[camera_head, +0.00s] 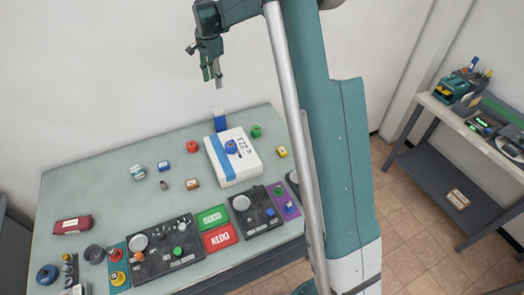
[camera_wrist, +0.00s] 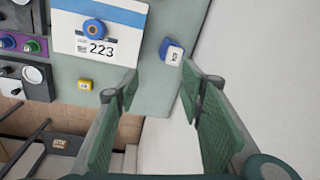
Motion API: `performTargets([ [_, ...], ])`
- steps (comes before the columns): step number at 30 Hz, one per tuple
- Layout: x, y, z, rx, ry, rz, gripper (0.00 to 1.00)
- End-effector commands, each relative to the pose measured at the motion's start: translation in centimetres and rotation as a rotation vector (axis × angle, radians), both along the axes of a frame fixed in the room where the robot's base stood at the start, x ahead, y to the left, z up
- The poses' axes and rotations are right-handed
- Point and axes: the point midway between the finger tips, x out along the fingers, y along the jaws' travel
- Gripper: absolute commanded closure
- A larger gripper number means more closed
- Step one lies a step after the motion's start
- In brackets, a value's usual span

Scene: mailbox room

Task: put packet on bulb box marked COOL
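My gripper (camera_head: 212,78) is high above the back of the table, empty; in the wrist view its two green pads (camera_wrist: 160,90) are spread apart. Small boxes stand on the table: a blue-and-white one (camera_head: 219,121) at the back edge, also in the wrist view (camera_wrist: 172,53), a white-and-green one (camera_head: 137,172), a blue one (camera_head: 164,169), a brown one (camera_head: 192,184) and a yellow one (camera_head: 282,152). Their labels are too small to read, so I cannot tell which is marked COOL. I cannot tell for sure which thing is the packet.
A white parcel (camera_head: 241,167) marked 223 has a blue stripe and a round blue item on it. A red case (camera_head: 72,225) lies at the left. Control panels, a green GOOD pad (camera_head: 211,217) and a red REDO pad (camera_head: 220,238) line the front. A shelf unit stands right.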

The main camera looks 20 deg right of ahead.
Motion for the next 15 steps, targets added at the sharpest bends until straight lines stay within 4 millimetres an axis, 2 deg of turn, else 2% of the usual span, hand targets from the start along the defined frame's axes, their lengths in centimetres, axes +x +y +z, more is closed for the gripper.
performTargets([
  [6, -3.7, 0.2, 3.7, -0.012, -0.040, 0.097, 0.61],
  [15, -8.9, 0.5, 7.8, -0.033, -0.093, 0.234, 0.61],
])
